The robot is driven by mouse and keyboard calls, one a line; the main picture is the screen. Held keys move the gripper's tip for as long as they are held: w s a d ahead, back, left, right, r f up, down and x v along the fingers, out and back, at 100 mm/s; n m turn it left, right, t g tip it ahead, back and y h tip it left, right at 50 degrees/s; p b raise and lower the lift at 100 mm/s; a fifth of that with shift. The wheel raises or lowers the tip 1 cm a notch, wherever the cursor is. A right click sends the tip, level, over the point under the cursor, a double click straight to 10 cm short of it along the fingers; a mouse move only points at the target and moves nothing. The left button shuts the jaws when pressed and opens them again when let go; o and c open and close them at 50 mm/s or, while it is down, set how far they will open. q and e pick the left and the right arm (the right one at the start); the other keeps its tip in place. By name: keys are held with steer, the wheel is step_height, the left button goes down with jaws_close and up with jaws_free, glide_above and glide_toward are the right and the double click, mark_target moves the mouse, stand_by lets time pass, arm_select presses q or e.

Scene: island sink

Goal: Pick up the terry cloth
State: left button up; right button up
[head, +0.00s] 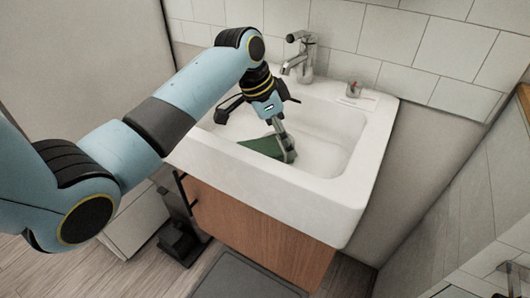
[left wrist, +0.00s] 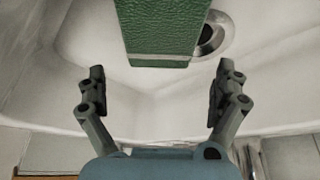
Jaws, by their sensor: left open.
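The terry cloth (head: 262,148) is a green, textured piece lying in the basin of the white sink (head: 345,215). In the left wrist view the green cloth (left wrist: 160,30) shows as a flat-edged block at the top middle, ahead of the fingers. My left gripper (head: 256,135) is over the basin, and its fingers hide part of the cloth in the head view. In the left wrist view the left gripper (left wrist: 160,80) is open, with nothing between its fingertips. My right gripper is in neither view.
A metal faucet (head: 300,58) stands at the back of the sink. The drain (left wrist: 214,35) is beside the cloth. The basin walls surround the gripper. A wooden cabinet (head: 250,215) is below.

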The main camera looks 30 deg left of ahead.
arm_select(q)
steer(key=x, duration=0.4)
steer(key=shift+s+a+b, duration=0.1)
steer(key=shift+b, duration=0.25)
steer(key=c, duration=1.2)
